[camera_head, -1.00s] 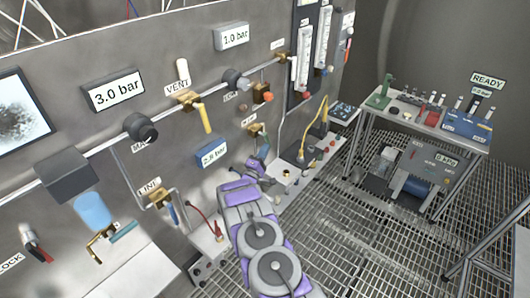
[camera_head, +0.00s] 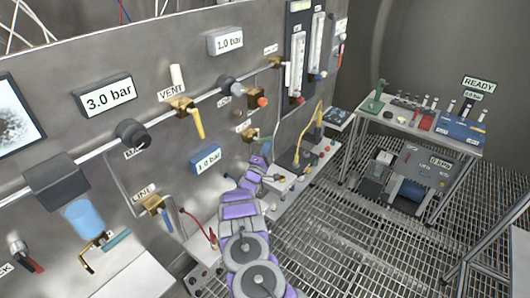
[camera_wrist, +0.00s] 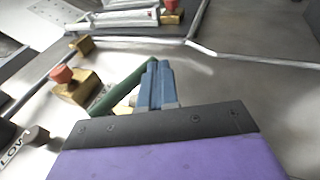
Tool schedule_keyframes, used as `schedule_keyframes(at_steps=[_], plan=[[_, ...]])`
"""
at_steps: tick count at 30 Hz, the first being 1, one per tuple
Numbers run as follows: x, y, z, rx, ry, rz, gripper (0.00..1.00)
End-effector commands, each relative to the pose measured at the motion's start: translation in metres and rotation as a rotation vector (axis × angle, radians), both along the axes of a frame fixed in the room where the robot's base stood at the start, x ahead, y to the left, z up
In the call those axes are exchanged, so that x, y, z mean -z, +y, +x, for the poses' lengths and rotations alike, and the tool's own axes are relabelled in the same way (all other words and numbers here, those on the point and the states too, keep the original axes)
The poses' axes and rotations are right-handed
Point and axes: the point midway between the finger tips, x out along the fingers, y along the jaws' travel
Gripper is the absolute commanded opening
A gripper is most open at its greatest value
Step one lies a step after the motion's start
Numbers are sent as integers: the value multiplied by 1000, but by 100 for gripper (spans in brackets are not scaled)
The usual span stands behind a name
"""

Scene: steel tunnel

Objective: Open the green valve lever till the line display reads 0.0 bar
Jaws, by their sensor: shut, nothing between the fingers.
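The green valve lever (camera_wrist: 124,88) slants across the wrist view from its brass valve body up to my fingertips. My gripper (camera_wrist: 156,72) is shut, its blue fingers together with nothing between them. The fingers are right beside the lever's upper end; I cannot tell if they touch. In the head view my gripper (camera_head: 266,148) is at the panel, below the brass valve (camera_head: 249,133); the lever is not clear there.
A yellow lever (camera_head: 197,122) under the VENT label and a red-knobbed valve (camera_head: 262,100) are close by on the panel. A pipe (camera_wrist: 200,48) crosses above my fingers. A bench (camera_head: 420,122) stands to the right over grated floor.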

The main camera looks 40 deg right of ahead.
Motion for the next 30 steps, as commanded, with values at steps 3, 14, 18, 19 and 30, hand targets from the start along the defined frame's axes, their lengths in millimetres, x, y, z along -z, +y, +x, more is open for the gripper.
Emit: schedule_keyframes(at_steps=[3,14,18,19,30], plan=[[-4,-4,1,1,-1,-2,0],[-12,-13,4,1,2,1,0],[-14,-14,4,-1,1,2,0],[-14,-14,4,-1,1,2,0],[-15,-15,5,0,1,2,0]])
